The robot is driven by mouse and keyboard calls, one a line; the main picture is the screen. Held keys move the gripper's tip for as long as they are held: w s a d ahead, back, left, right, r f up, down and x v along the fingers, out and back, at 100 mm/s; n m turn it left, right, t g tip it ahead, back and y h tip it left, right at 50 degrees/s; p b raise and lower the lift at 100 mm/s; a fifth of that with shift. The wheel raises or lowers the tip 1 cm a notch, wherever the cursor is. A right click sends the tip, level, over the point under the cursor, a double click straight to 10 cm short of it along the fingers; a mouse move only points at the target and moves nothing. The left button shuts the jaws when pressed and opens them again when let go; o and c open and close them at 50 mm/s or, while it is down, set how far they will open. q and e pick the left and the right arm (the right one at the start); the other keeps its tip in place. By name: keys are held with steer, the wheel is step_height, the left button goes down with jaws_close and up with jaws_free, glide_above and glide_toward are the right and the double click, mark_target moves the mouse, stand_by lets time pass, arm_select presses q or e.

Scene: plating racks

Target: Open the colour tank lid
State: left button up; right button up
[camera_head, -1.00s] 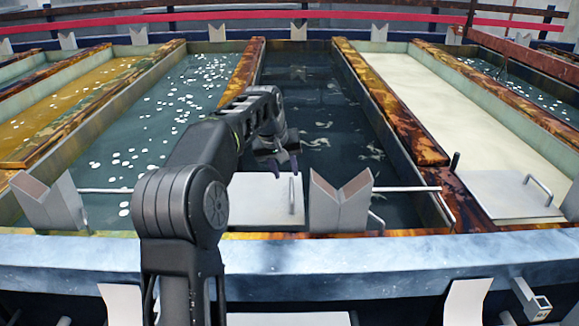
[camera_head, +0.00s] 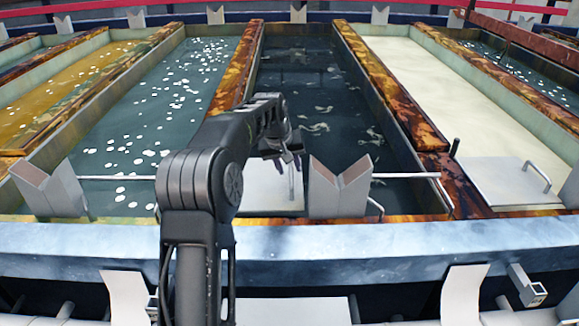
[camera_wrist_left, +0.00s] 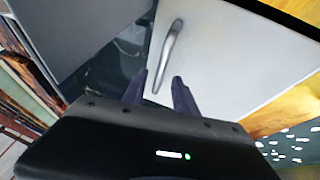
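A pale flat lid (camera_head: 262,199) with a metal bar handle lies at the near end of a dark tank, partly hidden by my left arm. My left gripper (camera_head: 290,163) is just above the handle, fingers pointing down. In the left wrist view, my left gripper (camera_wrist_left: 159,90) has two dark fingers apart. The lid's handle (camera_wrist_left: 168,52) shows between and beyond the fingertips; I cannot tell whether they touch it. The lid (camera_wrist_left: 225,60) looks flat and shut. My right gripper is not in view.
A V-shaped pale bracket (camera_head: 340,188) stands right of the lid, and another bracket (camera_head: 48,190) stands at left. A second pale lid (camera_head: 510,184) with a handle sits on the cream tank. A blue-grey ledge (camera_head: 400,245) runs along the front.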

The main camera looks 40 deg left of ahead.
arm_select(q)
steer(key=shift+w+f, duration=0.25)
steer(key=shift+f, duration=0.3)
jaws_close()
stand_by(1.1)
